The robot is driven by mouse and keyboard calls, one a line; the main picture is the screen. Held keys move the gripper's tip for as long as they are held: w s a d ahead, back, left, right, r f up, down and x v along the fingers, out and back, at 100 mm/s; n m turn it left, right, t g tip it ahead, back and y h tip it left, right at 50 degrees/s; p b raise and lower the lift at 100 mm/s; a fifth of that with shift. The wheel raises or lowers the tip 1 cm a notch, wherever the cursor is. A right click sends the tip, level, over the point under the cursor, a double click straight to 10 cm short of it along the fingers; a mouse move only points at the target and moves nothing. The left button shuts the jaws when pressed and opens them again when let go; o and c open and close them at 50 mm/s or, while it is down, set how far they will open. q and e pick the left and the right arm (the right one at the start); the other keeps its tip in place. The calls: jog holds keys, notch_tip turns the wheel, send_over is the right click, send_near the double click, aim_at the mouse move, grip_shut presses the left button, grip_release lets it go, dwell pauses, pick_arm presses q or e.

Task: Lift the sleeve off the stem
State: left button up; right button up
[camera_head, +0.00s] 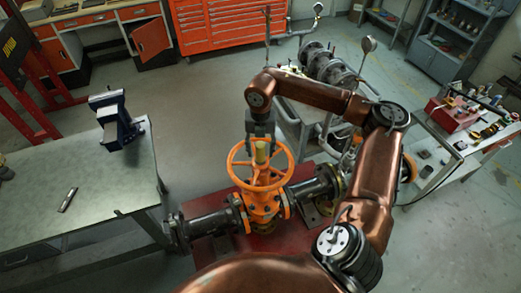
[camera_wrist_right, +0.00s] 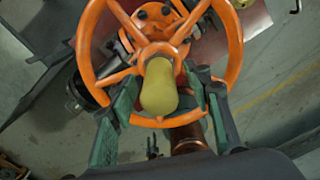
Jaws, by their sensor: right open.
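The yellow sleeve (camera_head: 261,152) stands at the hub of the orange handwheel (camera_head: 284,175) on the gate valve. In the right wrist view the sleeve (camera_wrist_right: 159,88) shows as a rounded yellow-green piece in front of the handwheel's spokes. My right gripper (camera_head: 261,137) is over the wheel, at the upper part of the sleeve. Its green-padded fingers are open, one on each side of the sleeve, with gaps visible. The stem cannot be made out; the sleeve and gripper cover that spot. My left gripper is not in view.
The orange valve body (camera_head: 263,207) joins dark flanged pipes above a red base (camera_head: 215,250). A workbench (camera_head: 75,195) with a blue vise (camera_head: 118,125) stands left. A cart with several pipe fittings is behind, and a tool table (camera_head: 450,145) is right. My right arm spans the right side.

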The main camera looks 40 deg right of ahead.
jog(key=shift+c, duration=0.3)
jog(key=c, duration=1.2)
jog(key=shift+o, duration=0.2)
notch_tip(320, 180, up, 9)
jog(key=shift+r+b, duration=0.1)
jog(key=shift+b, duration=1)
jog(key=shift+r, duration=0.45)
